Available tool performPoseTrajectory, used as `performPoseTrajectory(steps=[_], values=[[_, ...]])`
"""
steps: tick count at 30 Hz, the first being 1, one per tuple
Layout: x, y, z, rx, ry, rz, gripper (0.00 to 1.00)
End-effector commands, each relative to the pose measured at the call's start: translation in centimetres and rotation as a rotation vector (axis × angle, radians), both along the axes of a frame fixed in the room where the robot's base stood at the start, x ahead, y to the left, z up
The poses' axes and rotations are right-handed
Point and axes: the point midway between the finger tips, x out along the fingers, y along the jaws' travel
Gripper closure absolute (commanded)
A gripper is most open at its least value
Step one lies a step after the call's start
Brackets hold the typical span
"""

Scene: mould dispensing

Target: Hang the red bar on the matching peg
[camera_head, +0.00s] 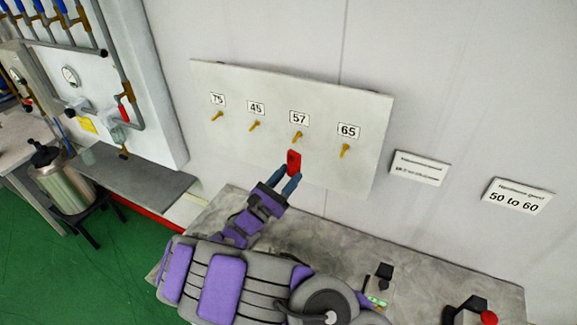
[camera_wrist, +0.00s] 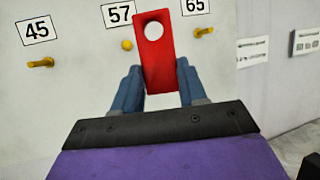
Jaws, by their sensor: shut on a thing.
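The red bar (camera_head: 293,161) is held upright between the blue fingers of my gripper (camera_head: 287,182), just below the peg labelled 57 (camera_head: 297,136) in the head view. In the wrist view the red bar (camera_wrist: 159,50) has a round hole near its top end, and my gripper (camera_wrist: 160,88) grips its lower part. The 57 peg (camera_wrist: 127,45) shows just left of the bar, apart from the hole in the picture. The other pegs are labelled 75 (camera_head: 217,116), 45 (camera_head: 254,126) and 65 (camera_head: 345,150). The bar's lower end is partly hidden by my fingers.
The pegs stick out of a pale board (camera_head: 250,83) on the wall. Signs hang to its right, one reading 50 to 60 (camera_head: 517,197). A grey bench (camera_head: 400,262) runs below, with a red-button box (camera_head: 468,312). Pipes and a metal canister (camera_head: 62,182) stand left.

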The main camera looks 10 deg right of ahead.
Motion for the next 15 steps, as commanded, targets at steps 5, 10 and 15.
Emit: performPoseTrajectory(steps=[5, 10, 15], values=[[0.4, 2.5, 0.0, -0.022, -0.010, 0.032, 0.89], [1.0, 1.8, -0.2, -0.019, -0.009, 0.029, 0.89], [1.8, -0.4, -0.2, -0.004, -0.009, 0.026, 0.89]])
